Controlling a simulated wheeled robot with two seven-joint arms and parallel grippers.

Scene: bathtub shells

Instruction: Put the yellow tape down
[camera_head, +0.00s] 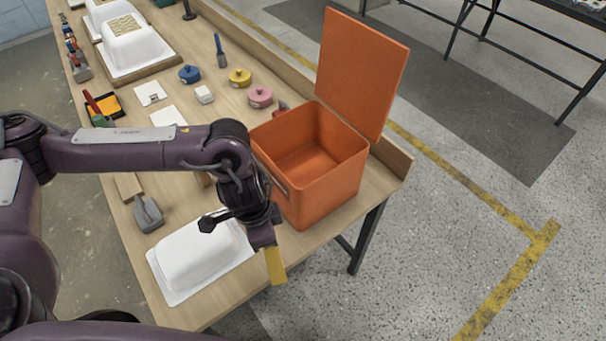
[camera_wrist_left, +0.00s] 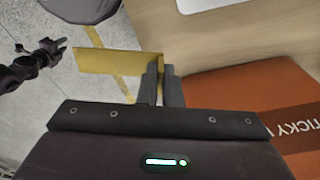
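My left gripper (camera_head: 266,246) hangs past the table's front right edge, just in front of the orange box. It is shut on the yellow tape (camera_head: 274,267), a flat strip pointing down from the fingers. In the left wrist view the yellow tape (camera_wrist_left: 108,62) sticks out to the left from between the two closed fingers (camera_wrist_left: 162,84). It is held in the air, clear of the table. A dark purple part of my right arm (camera_wrist_left: 30,68) shows at the left of the left wrist view; its finger state is unclear.
The orange box (camera_head: 330,185) stands open at the table corner, lid up. A white tub shell (camera_head: 200,258) lies left of my gripper. Blue (camera_head: 189,74), yellow (camera_head: 239,77) and pink (camera_head: 260,96) round items stand farther back. Bare wood (camera_head: 235,287) shows near the front edge.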

